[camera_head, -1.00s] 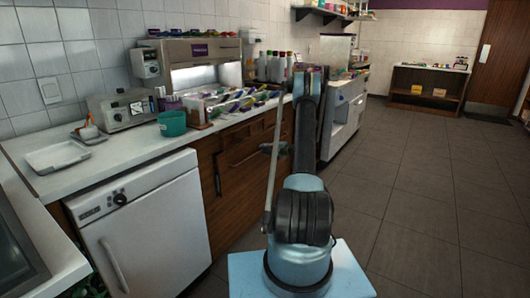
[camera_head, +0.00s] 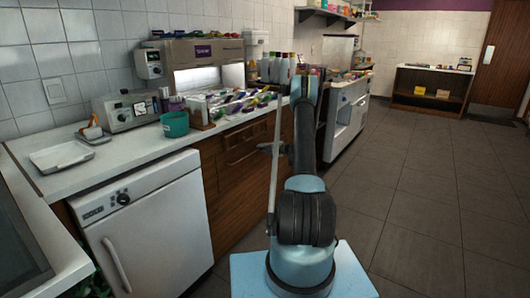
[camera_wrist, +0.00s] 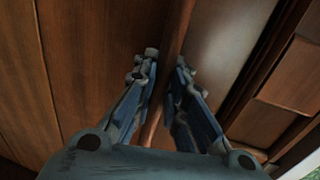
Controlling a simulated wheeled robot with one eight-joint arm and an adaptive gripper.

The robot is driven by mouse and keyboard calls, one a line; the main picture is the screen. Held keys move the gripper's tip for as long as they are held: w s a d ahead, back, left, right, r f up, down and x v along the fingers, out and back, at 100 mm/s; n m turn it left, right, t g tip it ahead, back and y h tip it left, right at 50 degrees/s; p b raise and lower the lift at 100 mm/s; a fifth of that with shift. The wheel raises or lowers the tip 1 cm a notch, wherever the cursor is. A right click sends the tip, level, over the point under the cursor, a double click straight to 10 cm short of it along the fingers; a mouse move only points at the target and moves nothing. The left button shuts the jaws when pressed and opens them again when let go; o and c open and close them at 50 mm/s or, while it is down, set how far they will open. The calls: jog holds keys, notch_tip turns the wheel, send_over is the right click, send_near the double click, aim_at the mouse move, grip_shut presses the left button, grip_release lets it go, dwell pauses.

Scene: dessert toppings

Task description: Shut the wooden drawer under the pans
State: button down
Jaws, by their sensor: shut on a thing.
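The wooden drawer (camera_wrist: 178,22) shows close up in the wrist view as a narrow brown strip running between my fingers. My gripper (camera_wrist: 166,60) has one finger on each side of this strip and is shut on it. A smooth grey-brown surface lies right of the strip, perhaps the drawer's inside. In the head view my gripper (camera_head: 267,149) is small and beside the wooden cabinet front (camera_head: 233,190), partly behind my arm. The pans (camera_head: 232,104) with colourful contents stand on the counter above. How far the drawer stands out is hard to tell.
A white appliance (camera_head: 150,235) stands left of the wooden cabinet. On the counter (camera_head: 75,182) are a teal tub (camera_head: 174,125), a white tray (camera_head: 61,156) and several bottles (camera_head: 281,68). The tiled floor (camera_head: 430,200) on the right is clear.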

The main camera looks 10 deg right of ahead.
jog(key=c, duration=1.9)
grip_release()
jog(key=shift+w+a, duration=0.15)
jog(key=shift+a, duration=0.1)
jog(key=shift+d, duration=0.1)
jog(key=v, duration=1.2)
